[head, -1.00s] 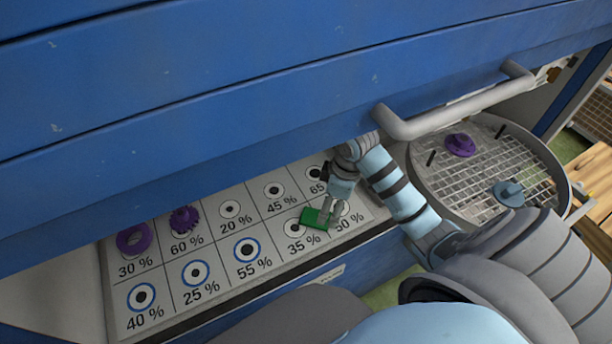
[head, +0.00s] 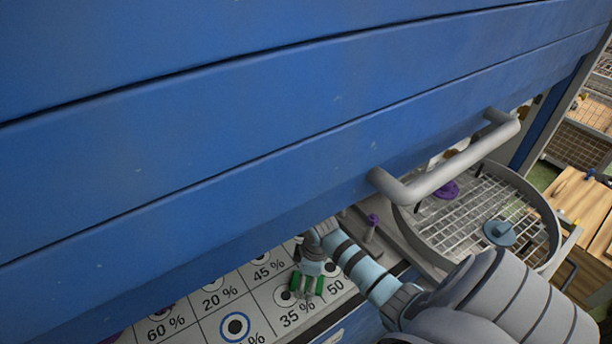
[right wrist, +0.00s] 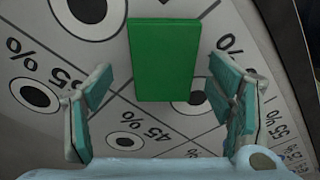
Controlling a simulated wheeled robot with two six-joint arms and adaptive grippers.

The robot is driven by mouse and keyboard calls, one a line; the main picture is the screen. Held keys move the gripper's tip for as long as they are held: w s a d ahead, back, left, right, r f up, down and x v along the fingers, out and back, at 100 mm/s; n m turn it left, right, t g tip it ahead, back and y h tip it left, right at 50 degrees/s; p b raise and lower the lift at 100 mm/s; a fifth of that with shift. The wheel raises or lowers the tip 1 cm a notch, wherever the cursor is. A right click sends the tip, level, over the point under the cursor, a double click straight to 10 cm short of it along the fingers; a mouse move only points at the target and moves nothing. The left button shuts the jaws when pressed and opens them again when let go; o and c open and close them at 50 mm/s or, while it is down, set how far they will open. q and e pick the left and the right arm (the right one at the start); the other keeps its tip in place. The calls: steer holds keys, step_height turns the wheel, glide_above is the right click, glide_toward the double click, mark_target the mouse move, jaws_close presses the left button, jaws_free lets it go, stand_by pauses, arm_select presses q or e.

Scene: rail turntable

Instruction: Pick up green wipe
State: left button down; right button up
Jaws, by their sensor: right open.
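The green wipe (right wrist: 163,60) is a flat green rectangle over the printed percentage board. In the right wrist view it lies between the two teal fingers of my right gripper (right wrist: 160,85), with a gap on each side. In the head view the gripper (head: 307,284) is over the wipe (head: 320,286), near the 35 % and 50 % spots, and hides its middle. The right gripper is open. I cannot tell how high the fingertips are above the board. My left gripper is not in view.
A blue panelled cover (head: 200,130) with a grey handle (head: 440,180) hangs above the board (head: 205,322). A round mesh basket (head: 470,225) with purple and blue pieces stands to the right. A purple-topped peg (head: 372,227) stands just behind my right arm.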

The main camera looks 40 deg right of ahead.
mark_target(308, 281)
steer(key=shift+f, duration=0.35)
steer(key=shift+s+r, duration=0.15)
steer(key=shift+c, duration=0.4)
steer(key=c, duration=1)
steer(key=shift+o, duration=0.2)
step_height(308, 281, up, 10)
steer(key=p, duration=0.2)
